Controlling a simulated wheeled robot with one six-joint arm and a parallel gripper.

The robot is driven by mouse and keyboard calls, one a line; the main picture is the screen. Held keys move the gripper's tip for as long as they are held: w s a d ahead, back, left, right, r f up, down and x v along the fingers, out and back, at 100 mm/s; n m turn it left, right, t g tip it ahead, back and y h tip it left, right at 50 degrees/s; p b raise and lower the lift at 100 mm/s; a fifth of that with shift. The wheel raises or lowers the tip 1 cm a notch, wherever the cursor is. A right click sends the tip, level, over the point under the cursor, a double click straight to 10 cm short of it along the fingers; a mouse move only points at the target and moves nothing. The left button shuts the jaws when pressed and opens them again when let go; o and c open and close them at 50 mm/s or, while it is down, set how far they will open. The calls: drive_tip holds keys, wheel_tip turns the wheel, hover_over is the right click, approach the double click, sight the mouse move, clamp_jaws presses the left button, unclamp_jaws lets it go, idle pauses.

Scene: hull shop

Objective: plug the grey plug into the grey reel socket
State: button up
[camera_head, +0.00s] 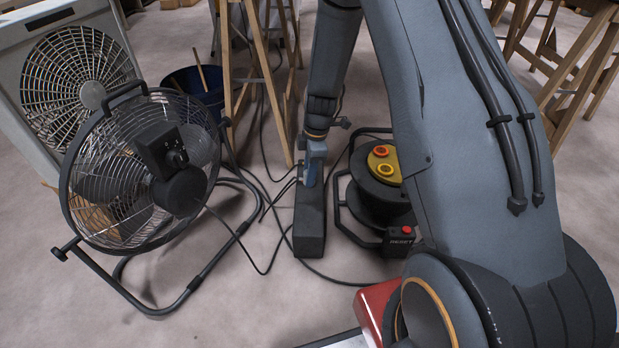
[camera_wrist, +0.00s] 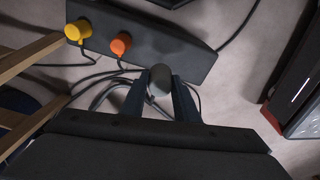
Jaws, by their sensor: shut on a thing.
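My gripper (camera_wrist: 160,92) is shut on the grey plug (camera_wrist: 160,78), which shows between its two fingers in the wrist view. The plug is at the near edge of a dark power strip (camera_wrist: 190,60); I cannot tell whether it touches the strip. In the head view my gripper (camera_head: 312,172) is just above the strip (camera_head: 310,225), and the plug cannot be made out. The cable reel (camera_head: 376,206) stands to the right of the strip. Its yellow face (camera_head: 384,161) shows an orange ring and a yellow ring. No grey socket shows; my arm hides the reel's right side.
A yellow plug (camera_wrist: 78,31) and an orange plug (camera_wrist: 120,43) are in the strip. Loose cables cross the floor. A round fan (camera_head: 140,170), a box fan (camera_head: 78,70), a blue bucket (camera_head: 196,90) and a wooden trestle (camera_head: 236,70) stand left. Pale floor shows in front.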

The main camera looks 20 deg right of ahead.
idle(0.3)
drive_tip(key=s+r+m+t+h, duration=0.1)
drive_tip(key=s+r+m, duration=0.5)
drive_tip(key=s+m, duration=0.5)
drive_tip(key=shift+r+m+p, duration=0.2)
drive_tip(key=shift+m+p, duration=0.2)
drive_tip(key=shift+m, duration=2.4)
drive_tip(key=shift+s, duration=0.2)
